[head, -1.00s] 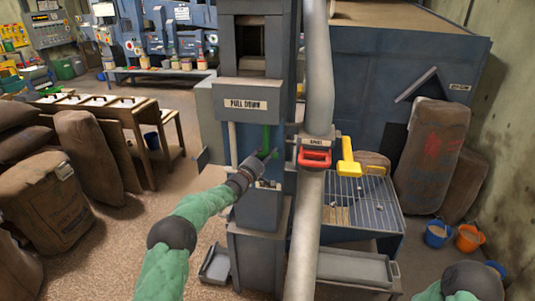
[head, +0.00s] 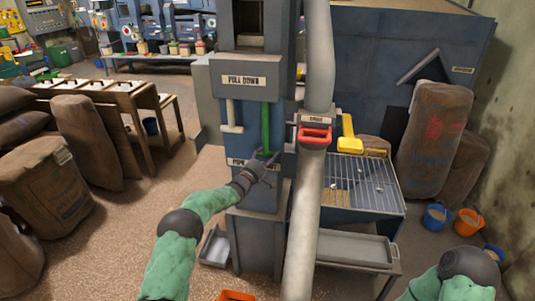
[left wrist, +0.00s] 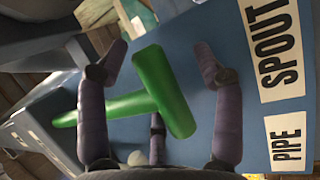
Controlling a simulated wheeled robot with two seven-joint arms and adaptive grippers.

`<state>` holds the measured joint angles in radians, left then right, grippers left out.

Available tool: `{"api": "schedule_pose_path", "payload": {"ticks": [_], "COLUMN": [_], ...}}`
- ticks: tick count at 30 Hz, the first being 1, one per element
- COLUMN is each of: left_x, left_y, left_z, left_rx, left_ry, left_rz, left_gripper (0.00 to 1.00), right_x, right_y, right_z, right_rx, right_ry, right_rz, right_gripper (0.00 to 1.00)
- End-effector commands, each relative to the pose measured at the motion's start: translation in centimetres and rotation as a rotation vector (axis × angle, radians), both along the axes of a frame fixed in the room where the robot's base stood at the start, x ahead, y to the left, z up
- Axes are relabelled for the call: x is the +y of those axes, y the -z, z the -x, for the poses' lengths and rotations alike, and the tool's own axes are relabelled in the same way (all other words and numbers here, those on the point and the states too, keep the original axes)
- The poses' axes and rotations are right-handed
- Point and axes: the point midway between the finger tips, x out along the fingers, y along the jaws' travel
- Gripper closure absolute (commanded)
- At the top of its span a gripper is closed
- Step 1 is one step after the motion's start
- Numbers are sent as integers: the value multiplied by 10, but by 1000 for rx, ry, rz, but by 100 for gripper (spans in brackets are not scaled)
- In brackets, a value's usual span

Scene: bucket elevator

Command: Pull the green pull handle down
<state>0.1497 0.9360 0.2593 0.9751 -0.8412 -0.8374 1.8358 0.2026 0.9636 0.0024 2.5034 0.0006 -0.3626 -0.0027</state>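The green pull handle (head: 266,128) hangs below the "PULL DOWN" sign on the blue machine column, with its crossbar at the bottom. My left gripper (head: 266,168) is at that lower end. In the left wrist view, the green T-shaped handle (left wrist: 160,92) lies between the spread fingers of my left gripper (left wrist: 160,65). The fingers are open, with visible gaps beside the crossbar; the stem passes behind one finger. Whether any finger touches the handle, I cannot tell. My right gripper is out of view; only part of that arm shows at lower right.
A white T-shaped lever (head: 231,116) hangs left of the green handle. A grey pipe (head: 305,215) with a red handle (head: 315,135) runs close on the right. A yellow lever (head: 349,133) stands above a grated bin (head: 362,185). Sacks stand on both sides.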

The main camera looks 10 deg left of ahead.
Motion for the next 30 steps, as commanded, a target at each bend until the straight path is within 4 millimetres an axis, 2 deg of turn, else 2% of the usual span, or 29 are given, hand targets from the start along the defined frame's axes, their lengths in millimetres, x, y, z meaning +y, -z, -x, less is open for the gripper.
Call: {"api": "schedule_pose_path", "payload": {"ticks": [1,12,17,23,30], "left_x": [1,5,8,18,33], "left_y": [5,1,1,5,12], "left_z": [0,-1,5,28,68], "left_rx": [8,3,2,3,2], "left_ry": [-2,-8,-8,-8,-7], "left_rz": [1,4,5,4,4], "left_gripper": [36,36,36,36,36], "right_x": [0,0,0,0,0], "right_y": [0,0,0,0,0], "right_z": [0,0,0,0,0], "right_rx": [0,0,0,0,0], "right_ry": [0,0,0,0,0], "right_rz": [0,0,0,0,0], "right_gripper": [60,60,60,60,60]}}
